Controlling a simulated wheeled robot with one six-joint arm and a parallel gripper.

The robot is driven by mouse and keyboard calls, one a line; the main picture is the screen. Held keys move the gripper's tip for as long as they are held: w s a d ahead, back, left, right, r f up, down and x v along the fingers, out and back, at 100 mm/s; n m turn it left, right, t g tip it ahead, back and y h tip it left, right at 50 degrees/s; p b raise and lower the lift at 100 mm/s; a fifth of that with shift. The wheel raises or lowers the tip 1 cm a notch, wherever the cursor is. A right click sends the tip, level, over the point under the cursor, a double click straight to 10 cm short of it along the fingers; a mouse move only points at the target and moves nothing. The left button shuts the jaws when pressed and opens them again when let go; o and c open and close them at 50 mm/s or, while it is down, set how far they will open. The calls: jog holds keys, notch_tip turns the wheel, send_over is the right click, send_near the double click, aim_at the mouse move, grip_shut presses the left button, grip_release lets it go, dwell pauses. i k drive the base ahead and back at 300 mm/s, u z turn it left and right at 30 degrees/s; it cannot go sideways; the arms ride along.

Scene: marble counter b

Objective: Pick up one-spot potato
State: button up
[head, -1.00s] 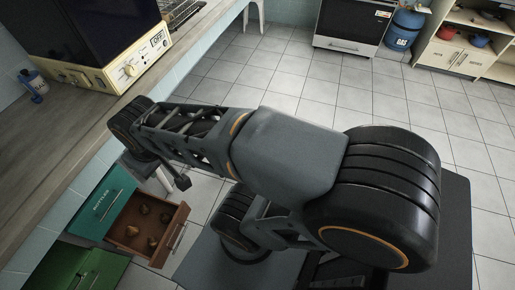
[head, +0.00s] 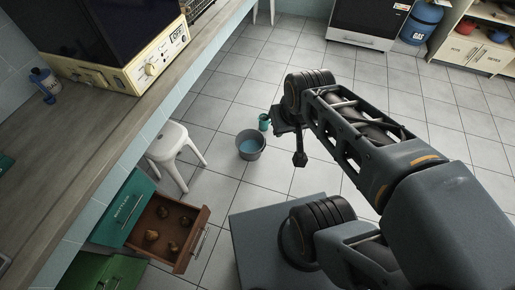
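Several brown potatoes (head: 151,236) lie apart in an open wooden drawer (head: 196,238) at the lower left of the head view. They are too small to tell which one has one spot. My gripper (head: 299,160) hangs at the end of my arm, right of the drawer and above the tiled floor, well away from the potatoes. Its fingers are small and dark, and I cannot tell whether they are open or shut. I see nothing held in it.
A white stool (head: 178,150) stands behind the drawer. The counter (head: 60,150) runs along the left, above the teal drawer unit (head: 124,208).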

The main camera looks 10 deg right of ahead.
aim_at(174, 246)
jog(key=u, duration=2.8)
jog(key=k, duration=1.3)
jog(key=z, duration=0.1)
jog(key=i, duration=0.55)
jog(key=z, duration=0.45)
jog(key=i, duration=1.1)
jog(key=u, duration=0.65)
